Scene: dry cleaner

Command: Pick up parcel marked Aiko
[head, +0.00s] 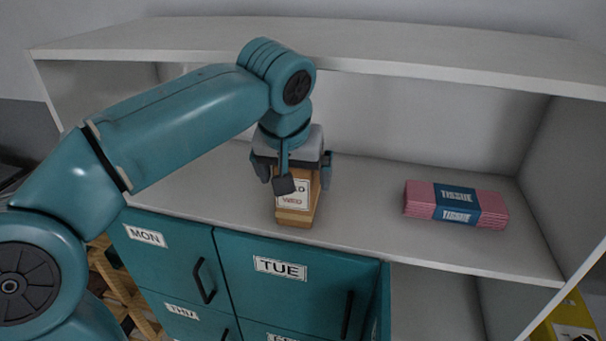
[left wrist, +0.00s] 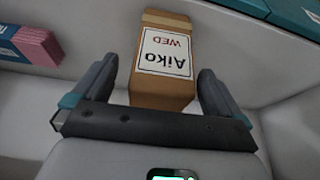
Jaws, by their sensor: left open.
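The parcel (head: 297,212) is a brown cardboard box standing on the shelf, with a white label. In the left wrist view the parcel (left wrist: 160,97) shows the label "Aiko WED", upside down in that picture. My left gripper (head: 298,177) comes down over the parcel from above. In the left wrist view the left gripper's fingers (left wrist: 156,88) are apart, one on each side of the box, with a gap visible at least near the tips. The gripper hides the parcel's upper part in the head view. My right gripper is not in view.
A pink and blue tissue pack (head: 456,205) lies on the shelf (head: 365,215) to the right. An upper shelf board (head: 400,60) runs above and behind. Teal drawers marked MON (head: 146,236) and TUE (head: 280,268) are below the shelf's front edge. The shelf between parcel and tissue is clear.

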